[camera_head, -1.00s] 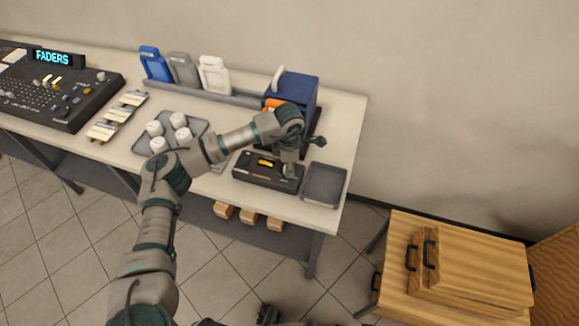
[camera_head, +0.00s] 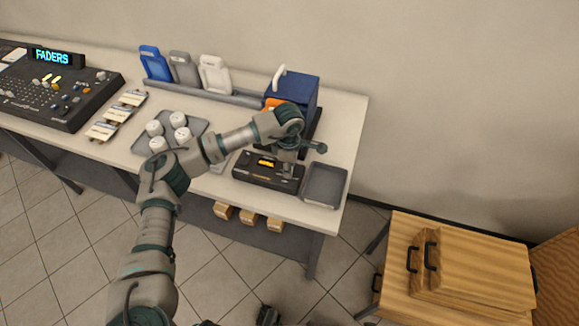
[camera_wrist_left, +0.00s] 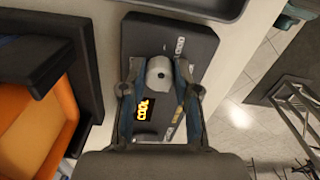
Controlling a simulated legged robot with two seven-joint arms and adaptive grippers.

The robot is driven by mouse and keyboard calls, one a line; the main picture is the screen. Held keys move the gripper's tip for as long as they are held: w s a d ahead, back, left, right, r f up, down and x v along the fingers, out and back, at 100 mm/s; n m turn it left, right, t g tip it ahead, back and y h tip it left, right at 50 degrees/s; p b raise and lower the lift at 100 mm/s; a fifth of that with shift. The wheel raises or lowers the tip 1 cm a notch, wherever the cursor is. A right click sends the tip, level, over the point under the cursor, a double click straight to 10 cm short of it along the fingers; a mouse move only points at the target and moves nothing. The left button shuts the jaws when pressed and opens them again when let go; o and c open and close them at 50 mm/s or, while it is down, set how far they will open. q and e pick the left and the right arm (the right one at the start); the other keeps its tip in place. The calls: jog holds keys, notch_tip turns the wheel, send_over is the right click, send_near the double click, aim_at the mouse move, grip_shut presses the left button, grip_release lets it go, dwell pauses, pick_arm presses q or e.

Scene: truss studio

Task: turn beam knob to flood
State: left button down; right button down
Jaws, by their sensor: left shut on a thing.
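The beam control box (camera_head: 255,172) is a dark box with a lit orange display, near the front edge of the table. It also shows in the left wrist view (camera_wrist_left: 137,39), where the display (camera_wrist_left: 146,108) is too small to read surely. The pale round beam knob (camera_wrist_left: 158,73) is on its top. My left gripper (camera_wrist_left: 158,80) comes down over the box with one finger on each side of the knob and is shut on it. In the head view my left gripper (camera_head: 287,168) hides most of the knob.
A grey tray (camera_head: 325,184) stands just right of the box. A blue case (camera_head: 300,90) with an orange inside stands behind it. A tray of white pucks (camera_head: 143,143), a mixing desk (camera_head: 75,105) and upright cards are to the left. Wall lies behind.

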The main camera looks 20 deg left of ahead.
pick_arm(q)
jog(key=c, duration=0.8)
grip_release()
jog(key=shift+w+a, duration=0.1)
jog(key=shift+c, duration=0.2)
jog(key=shift+r, duration=0.15)
notch_tip(320, 180, up, 12)
jog(key=shift+f, duration=0.2)
